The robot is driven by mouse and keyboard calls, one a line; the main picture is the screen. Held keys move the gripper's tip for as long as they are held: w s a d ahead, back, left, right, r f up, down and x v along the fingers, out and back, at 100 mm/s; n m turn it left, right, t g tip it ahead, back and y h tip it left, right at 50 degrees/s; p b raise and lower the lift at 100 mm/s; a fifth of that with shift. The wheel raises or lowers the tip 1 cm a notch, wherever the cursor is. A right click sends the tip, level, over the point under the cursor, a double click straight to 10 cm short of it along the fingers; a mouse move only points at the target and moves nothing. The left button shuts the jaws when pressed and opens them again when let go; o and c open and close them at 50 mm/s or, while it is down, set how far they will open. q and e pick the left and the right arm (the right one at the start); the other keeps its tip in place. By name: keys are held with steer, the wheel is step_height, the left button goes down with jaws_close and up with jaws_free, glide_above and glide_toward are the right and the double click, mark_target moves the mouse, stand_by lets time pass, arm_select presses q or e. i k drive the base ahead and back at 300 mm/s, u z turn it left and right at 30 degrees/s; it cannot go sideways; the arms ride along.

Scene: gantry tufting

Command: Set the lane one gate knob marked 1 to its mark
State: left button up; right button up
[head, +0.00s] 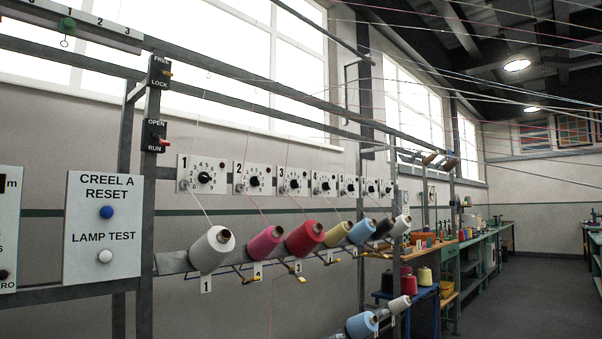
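The lane one gate knob (204,178) is a small black knob at the centre of a white dial plate marked 1 (187,164). The plate hangs on the grey creel rail, leftmost in a row of numbered dials. Numerals ring the knob, but its pointer and the mark are too small to read. A pale thread runs from a small guide at the plate's lower left down to the white cone (211,250). Neither of my grippers shows in the head view.
More dial plates, starting with 2 (254,181), continue right. Coloured yarn cones, such as the pink one (265,243), stick out below. A panel marked CREEL A RESET (103,228) stands left, with FREE/LOCK (160,73) and OPEN/RUN (155,137) switches above. Open floor (500,300) lies right.

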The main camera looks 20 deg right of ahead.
mark_target(204, 177)
steer(key=u, duration=1.1)
steer(key=i, duration=1.25)
steer(key=z, duration=0.7)
steer(key=i, duration=0.65)
steer(key=z, duration=0.7)
